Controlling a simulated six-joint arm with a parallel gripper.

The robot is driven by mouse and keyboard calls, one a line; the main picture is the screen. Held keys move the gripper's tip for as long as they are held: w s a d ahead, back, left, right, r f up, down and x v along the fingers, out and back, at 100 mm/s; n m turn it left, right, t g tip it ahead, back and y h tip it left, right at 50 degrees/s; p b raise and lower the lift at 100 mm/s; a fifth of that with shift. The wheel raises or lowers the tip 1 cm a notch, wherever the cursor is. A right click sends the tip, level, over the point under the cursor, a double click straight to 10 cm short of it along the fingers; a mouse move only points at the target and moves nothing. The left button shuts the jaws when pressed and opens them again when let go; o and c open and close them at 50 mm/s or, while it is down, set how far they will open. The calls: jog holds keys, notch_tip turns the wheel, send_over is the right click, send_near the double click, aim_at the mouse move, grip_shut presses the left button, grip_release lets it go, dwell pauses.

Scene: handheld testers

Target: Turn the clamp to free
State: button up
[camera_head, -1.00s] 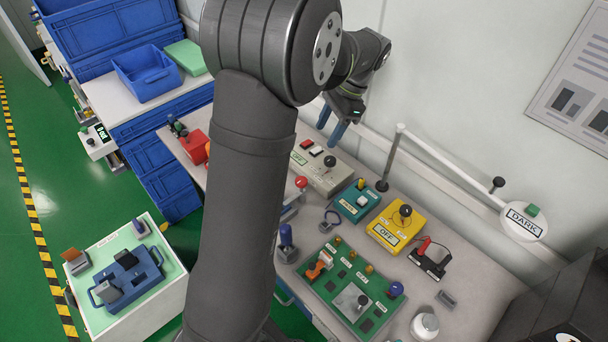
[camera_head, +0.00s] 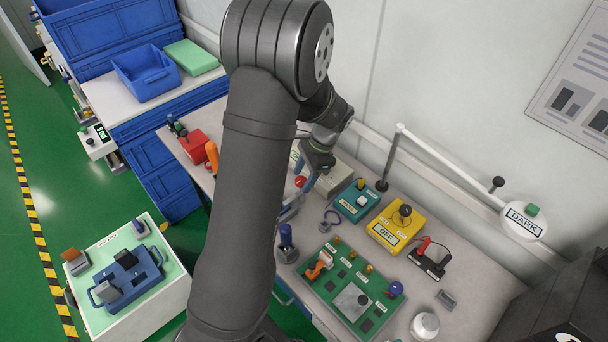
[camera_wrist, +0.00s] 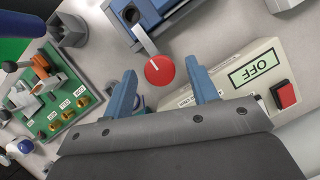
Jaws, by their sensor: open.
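A red round knob (camera_wrist: 159,70) sits on the end of a pale lever arm (camera_wrist: 144,38) that runs from a blue-and-grey device (camera_wrist: 172,14). This looks like the clamp, but I read no clamp label. The knob also shows in the head view (camera_head: 300,181), where my arm hides most of the device. My gripper (camera_wrist: 160,66) is open, its two blue fingers on either side of the knob in the wrist view. I cannot tell whether the fingertips are level with the knob or above it. In the head view my gripper (camera_head: 313,181) is right beside the knob.
A cream box (camera_wrist: 222,82) with an OFF display and red button is close to my gripper's right finger in the wrist view. A green board (camera_head: 349,290), teal box (camera_head: 356,201) and yellow box (camera_head: 397,229) stand nearby.

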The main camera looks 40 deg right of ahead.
jog(key=shift+c, duration=0.2)
jog(key=c, duration=0.9)
jog(key=shift+n, duration=0.3)
jog(key=n+g, duration=0.1)
jog(key=n, duration=0.2)
jog(key=shift+w+n+g, duration=0.2)
jog(key=shift+n+g, duration=0.1)
jog(key=shift+g, duration=0.1)
jog(key=n, duration=0.2)
jog(key=n+g, duration=0.1)
jog(key=n, duration=0.1)
jog(key=shift+w+g, duration=0.15)
jog(key=shift+g, duration=0.15)
jog(key=n+g+h, duration=0.1)
jog(key=n, duration=0.4)
jog(key=shift+w, duration=0.15)
jog(key=shift+w+a+n+g+h, duration=0.1)
jog(key=shift+n+g+h, duration=0.25)
jog(key=shift+n, duration=0.8)
jog(key=shift+a+n+g+h, duration=0.1)
jog(key=shift+n+g+h, duration=0.25)
jog(key=shift+n, duration=0.8)
